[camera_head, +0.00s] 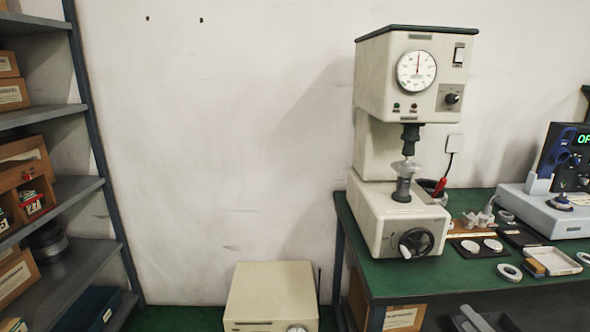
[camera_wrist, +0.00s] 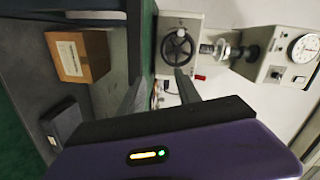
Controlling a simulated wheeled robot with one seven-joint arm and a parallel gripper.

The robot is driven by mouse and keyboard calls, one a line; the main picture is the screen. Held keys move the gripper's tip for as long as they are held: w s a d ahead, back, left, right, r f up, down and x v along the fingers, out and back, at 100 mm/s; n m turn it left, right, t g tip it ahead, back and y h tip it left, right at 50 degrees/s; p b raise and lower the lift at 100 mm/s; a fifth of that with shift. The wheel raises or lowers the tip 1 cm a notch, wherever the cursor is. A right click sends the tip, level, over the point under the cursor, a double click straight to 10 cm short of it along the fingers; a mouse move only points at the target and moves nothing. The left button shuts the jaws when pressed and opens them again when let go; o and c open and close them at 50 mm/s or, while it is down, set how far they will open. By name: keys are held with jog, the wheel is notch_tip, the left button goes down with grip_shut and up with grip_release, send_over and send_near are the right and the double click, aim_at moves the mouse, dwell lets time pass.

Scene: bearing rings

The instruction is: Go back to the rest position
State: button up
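My gripper (camera_wrist: 160,76) shows in the wrist view, with its purple body across the bottom and its two dark fingers spread apart. Nothing is held between the fingers. Beyond the fingertips are the edge of the green bench and the handwheel of the press-like tester (camera_wrist: 178,47). In the head view that tester (camera_head: 400,75) stands upright on the left end of the green bench (camera_head: 385,285). I cannot make out my gripper for certain in the head view. Pale rings (camera_head: 510,272) lie on the bench, apart from my gripper.
A shelf rack (camera_head: 75,190) with boxes stands at the left. A beige cabinet (camera_head: 270,290) stands on the floor by the wall. A cardboard box (camera_wrist: 78,55) is under the bench. A blue-grey device (camera_head: 550,215) and a white tray (camera_head: 552,261) are at the right.

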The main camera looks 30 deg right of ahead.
jog(key=s+a+r+n+y, duration=0.1)
jog(key=s+a+n, duration=0.4)
jog(key=a, duration=0.8)
jog(key=s+a+r+n+y+p, duration=0.1)
jog(key=s+a+n+y, duration=0.3)
jog(key=a+n, duration=0.4)
jog(key=s+a+r+n+y, duration=0.2)
jog(key=s+a+n, duration=0.4)
jog(key=a, duration=1.3)
jog(key=shift+s+a+r+n+y+p, duration=0.15)
jog(key=shift+s+a+n+y+p, duration=0.2)
jog(key=shift+n+y, duration=0.2)
jog(key=shift+d, duration=0.1)
